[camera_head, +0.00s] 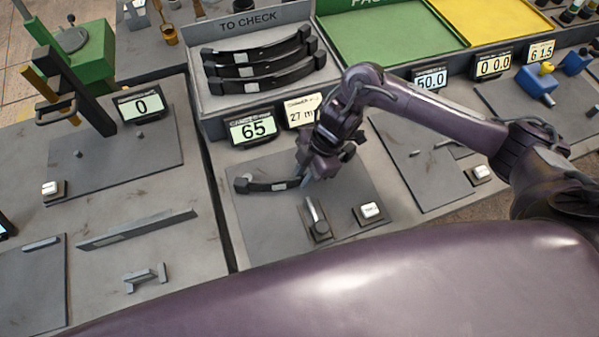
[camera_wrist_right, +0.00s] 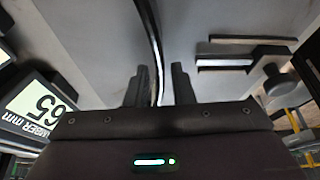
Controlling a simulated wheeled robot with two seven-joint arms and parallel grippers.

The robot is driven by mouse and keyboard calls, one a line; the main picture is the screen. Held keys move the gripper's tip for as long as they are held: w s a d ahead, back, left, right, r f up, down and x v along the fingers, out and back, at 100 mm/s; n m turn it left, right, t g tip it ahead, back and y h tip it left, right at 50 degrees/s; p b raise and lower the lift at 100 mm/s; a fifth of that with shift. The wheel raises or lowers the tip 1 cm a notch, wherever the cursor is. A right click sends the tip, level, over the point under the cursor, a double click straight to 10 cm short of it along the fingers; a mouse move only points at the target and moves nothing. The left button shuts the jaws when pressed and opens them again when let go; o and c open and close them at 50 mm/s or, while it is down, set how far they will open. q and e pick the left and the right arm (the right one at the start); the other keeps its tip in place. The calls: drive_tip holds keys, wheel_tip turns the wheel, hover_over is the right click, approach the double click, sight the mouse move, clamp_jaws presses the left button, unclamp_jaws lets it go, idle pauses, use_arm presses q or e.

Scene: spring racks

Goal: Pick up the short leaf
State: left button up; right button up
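A dark curved leaf (camera_head: 258,186) lies on the grey plate below the display reading 65; its right end is partly hidden by my right gripper. My right gripper (camera_head: 305,180) is low over that right end. In the right wrist view the leaf (camera_wrist_right: 152,35) is a thin dark strip running between the two fingers of my right gripper (camera_wrist_right: 161,80). The fingers stand apart, with gaps visible beside the strip, so the gripper is open around it. Several similar leaves (camera_head: 262,70) are stacked in the TO CHECK tray (camera_head: 212,103). My left gripper is not in view.
A lever switch (camera_head: 318,222) and a white button (camera_head: 369,210) stand on the plate (camera_head: 270,235) close to my right gripper. The 65 display (camera_head: 253,129) and a label (camera_head: 302,110) stand behind. A green press (camera_head: 88,50) is at the far left.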

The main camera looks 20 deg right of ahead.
clamp_jaws()
drive_tip(key=shift+w+r, duration=0.1)
drive_tip(key=shift+r, duration=0.1)
